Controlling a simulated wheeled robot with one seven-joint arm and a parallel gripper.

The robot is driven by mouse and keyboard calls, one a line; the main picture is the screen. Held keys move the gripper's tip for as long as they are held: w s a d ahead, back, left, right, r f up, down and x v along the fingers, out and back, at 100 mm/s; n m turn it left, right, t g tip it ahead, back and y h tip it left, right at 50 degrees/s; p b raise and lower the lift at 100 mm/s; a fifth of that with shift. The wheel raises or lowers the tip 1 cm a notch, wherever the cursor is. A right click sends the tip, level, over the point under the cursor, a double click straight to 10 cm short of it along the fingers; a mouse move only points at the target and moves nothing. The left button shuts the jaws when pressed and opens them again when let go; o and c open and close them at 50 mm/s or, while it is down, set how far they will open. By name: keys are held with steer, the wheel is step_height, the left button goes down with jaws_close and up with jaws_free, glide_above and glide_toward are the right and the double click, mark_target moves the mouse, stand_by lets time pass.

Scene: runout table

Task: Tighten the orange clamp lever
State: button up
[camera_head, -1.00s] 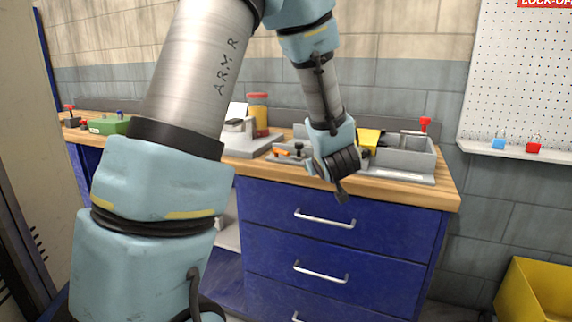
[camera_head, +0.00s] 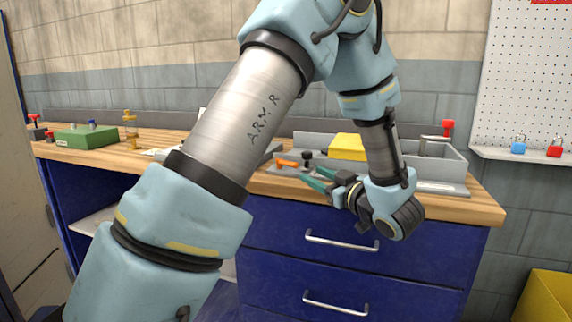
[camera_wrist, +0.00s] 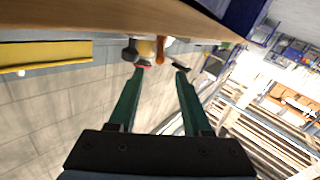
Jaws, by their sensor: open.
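The orange clamp lever (camera_head: 288,163) sits near the front of the bench, beside a black knob (camera_head: 307,156), on a grey fixture. In the wrist view the lever (camera_wrist: 160,46) shows as a small orange piece beyond the fingertips, roughly between them. My gripper (camera_head: 309,177) has green fingers pointing left, at the bench's front edge, just right of and slightly below the lever in the picture. In the wrist view my gripper (camera_wrist: 161,70) is open, with nothing between its fingers. Whether a fingertip touches anything there I cannot tell.
A grey tray (camera_head: 450,165) and a red-topped handle (camera_head: 448,128) stand to the right. A green box (camera_head: 85,140) is at the far left. Blue drawers (camera_head: 350,255) lie below.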

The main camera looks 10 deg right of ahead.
mark_target(297, 166)
steer(key=p+x, duration=0.1)
steer(key=x, duration=0.9)
steer(key=shift+w+a+p, duration=0.1)
steer(key=shift+w+p, duration=0.05)
steer(key=shift+p, duration=0.15)
jaws_close()
stand_by(1.0)
